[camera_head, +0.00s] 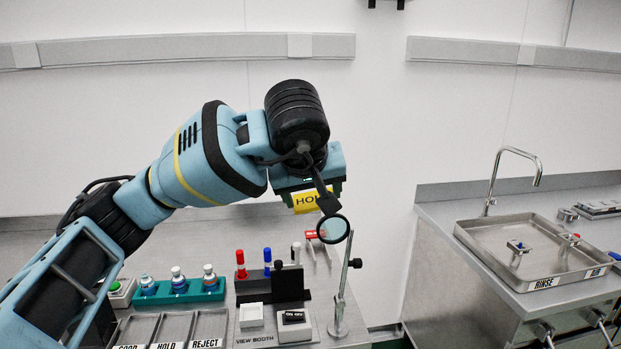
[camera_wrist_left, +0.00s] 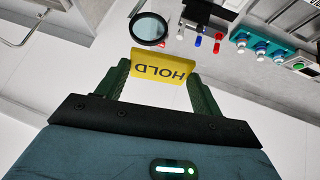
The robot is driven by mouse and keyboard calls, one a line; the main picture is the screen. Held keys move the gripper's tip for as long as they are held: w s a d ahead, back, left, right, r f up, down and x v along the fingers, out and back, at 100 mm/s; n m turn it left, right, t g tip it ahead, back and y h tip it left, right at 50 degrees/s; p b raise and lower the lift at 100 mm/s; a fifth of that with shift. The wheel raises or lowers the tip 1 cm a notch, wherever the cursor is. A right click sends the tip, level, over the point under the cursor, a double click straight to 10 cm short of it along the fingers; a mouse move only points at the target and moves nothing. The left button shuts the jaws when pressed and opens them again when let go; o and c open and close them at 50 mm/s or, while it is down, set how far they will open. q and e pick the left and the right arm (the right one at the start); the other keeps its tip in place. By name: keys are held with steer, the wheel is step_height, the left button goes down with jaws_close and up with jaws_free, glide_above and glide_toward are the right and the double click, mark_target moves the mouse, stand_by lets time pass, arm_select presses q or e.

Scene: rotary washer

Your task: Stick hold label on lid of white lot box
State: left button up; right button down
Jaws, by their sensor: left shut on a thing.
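My left gripper (camera_head: 315,193) is shut on the yellow hold label (camera_head: 306,203) and holds it up above the back of the bench. In the left wrist view the label (camera_wrist_left: 160,67) sits between the two green fingers, with "HOLD" upside down. A small white square box (camera_head: 251,315) stands on the bench below, left of another white piece (camera_head: 295,333) with a dark item on it. I cannot tell for sure which is the lot box or make out its lid. My right gripper is not in view.
A round magnifier (camera_head: 333,229) on a stand (camera_head: 339,300) rises close below the label. A dark rack (camera_head: 270,289) with red and blue markers and a green vial rack (camera_head: 180,292) stand left. GOOD, HOLD and REJECT trays (camera_head: 172,328) lie in front. A rinse sink (camera_head: 530,255) is right.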

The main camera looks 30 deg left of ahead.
arm_select(q)
steer(key=s+d+f+m+h, duration=0.1)
steer(key=f+m, duration=0.1)
steer(key=f, duration=0.9)
steer(key=s+d+f+m+g+h, duration=0.1)
steer(key=s+d+f+m, duration=0.1)
steer(key=f, duration=0.8)
steer(key=s+d+f+m+h, duration=0.1)
steer(key=s+f+m, duration=0.1)
steer(key=f, duration=0.9)
steer(key=shift+s+d+f+m, duration=0.2)
steer(key=shift+f+m, duration=0.1)
steer(key=shift+m, duration=0.3)
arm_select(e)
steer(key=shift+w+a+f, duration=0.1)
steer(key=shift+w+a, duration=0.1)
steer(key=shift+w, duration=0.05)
arm_select(q)
steer(key=shift+g, duration=0.3)
